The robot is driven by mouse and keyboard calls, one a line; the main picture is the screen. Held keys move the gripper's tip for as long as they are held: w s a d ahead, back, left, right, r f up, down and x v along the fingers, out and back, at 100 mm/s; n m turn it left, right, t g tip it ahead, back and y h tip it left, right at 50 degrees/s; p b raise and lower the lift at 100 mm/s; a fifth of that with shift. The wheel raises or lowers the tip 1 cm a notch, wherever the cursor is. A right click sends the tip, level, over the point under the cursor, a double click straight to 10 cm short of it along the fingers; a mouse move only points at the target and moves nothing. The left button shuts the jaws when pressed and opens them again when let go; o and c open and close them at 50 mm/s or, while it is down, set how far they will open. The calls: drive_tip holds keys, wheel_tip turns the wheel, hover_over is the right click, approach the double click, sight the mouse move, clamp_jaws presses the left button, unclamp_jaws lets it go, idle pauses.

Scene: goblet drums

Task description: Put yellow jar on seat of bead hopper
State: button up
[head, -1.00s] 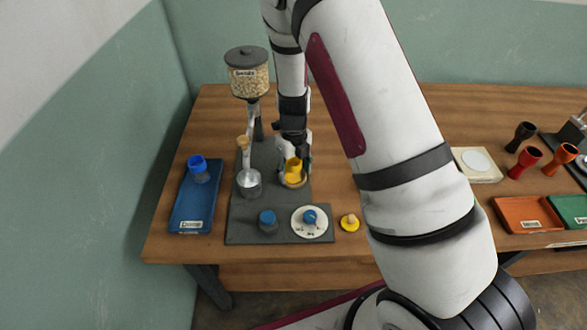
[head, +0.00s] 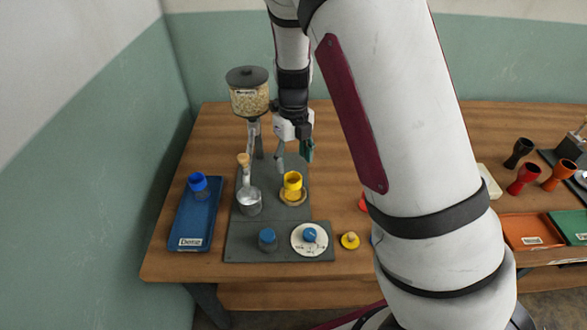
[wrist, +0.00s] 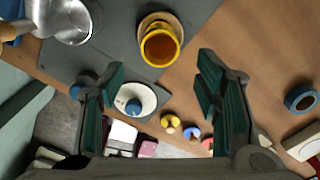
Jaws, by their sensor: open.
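The yellow jar (head: 292,184) stands upright on a round wooden seat (head: 296,202) on the grey base of the bead hopper (head: 248,95). In the wrist view the jar (wrist: 159,47) shows from above, open-topped and orange-brown inside, with the wooden seat (wrist: 160,18) showing round it. My gripper (head: 294,162) is open and empty, above and behind the jar, apart from it. In the wrist view the two green-padded fingers (wrist: 160,88) are spread wide with nothing between them touching.
A blue jar (head: 198,184) stands on the blue tray (head: 190,224). A white dial (head: 309,238) and a yellow lid with knob (head: 350,240) are in front. Goblet drums (head: 523,178) stand at right.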

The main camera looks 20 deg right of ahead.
drive_tip(key=s+a+r+n+t+y, duration=0.1)
drive_tip(key=s+r+n, duration=0.4)
drive_tip(key=r+n, duration=0.25)
drive_tip(key=s+r+n+t+y, duration=0.1)
drive_tip(key=s+r+n, duration=0.4)
drive_tip(key=r+n, duration=0.3)
drive_tip(key=s+r+n+t+h, duration=0.1)
drive_tip(key=s+r+n, duration=0.3)
drive_tip(key=s+n, duration=0.4)
drive_tip(key=s+d+r+n+t+h, duration=0.1)
drive_tip(key=s+r+n, duration=0.3)
drive_tip(key=s+n, duration=0.4)
drive_tip(key=shift+r+n+t, duration=0.35)
drive_tip(key=shift+n+t, duration=0.1)
drive_tip(key=shift+t, duration=0.05)
